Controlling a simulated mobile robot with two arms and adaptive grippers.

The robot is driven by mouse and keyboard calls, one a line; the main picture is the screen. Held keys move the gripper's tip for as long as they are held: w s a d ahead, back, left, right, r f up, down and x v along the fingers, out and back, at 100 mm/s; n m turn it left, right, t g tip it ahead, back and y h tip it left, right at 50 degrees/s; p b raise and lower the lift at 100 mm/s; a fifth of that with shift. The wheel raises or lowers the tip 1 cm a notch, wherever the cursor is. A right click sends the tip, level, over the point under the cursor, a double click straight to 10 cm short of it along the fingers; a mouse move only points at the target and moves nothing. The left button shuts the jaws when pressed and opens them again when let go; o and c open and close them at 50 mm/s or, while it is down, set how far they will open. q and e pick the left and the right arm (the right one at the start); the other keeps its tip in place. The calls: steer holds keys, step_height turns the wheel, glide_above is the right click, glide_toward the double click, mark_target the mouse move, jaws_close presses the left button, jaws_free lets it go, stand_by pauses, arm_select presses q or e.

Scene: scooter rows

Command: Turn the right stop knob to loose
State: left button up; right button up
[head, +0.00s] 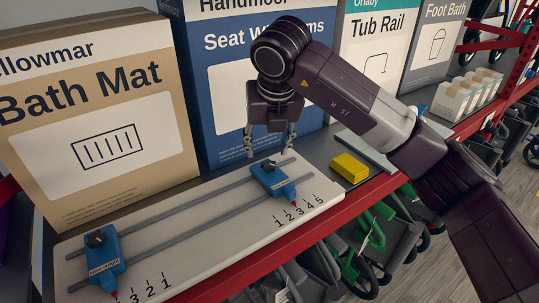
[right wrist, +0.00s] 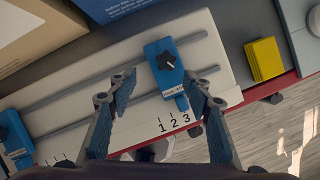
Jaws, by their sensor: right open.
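The right stop (head: 275,183) is a blue block on two grey rails of a white board (head: 215,240). Its black star-shaped knob (head: 268,165) sits on top, and its red pointer is near the 2 and 3 marks. In the right wrist view the knob (right wrist: 166,60) carries a light line, and a small label below it is too small to read surely. My right gripper (head: 270,148) is open over the stop, fingers pointing down. In the right wrist view its fingers (right wrist: 157,85) lie either side of the stop, apart from the knob. My left gripper is out of view.
The left stop (head: 104,258) with its own black knob (head: 96,239) is on the same rails. Large boxes, including Bath Mat (head: 100,110) and Seat (head: 215,80), stand behind. A yellow block (head: 349,168) lies right of the board. The red shelf edge (head: 270,247) runs along the front.

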mark_target(269, 164)
steer(key=p+x, duration=0.1)
steer(key=x, duration=0.1)
steer(key=p+x, duration=0.1)
steer(key=x, duration=0.1)
steer(key=d+p+x, duration=0.1)
steer(key=x, duration=0.2)
steer(key=shift+w+f, duration=0.1)
steer(key=shift+w, duration=0.15)
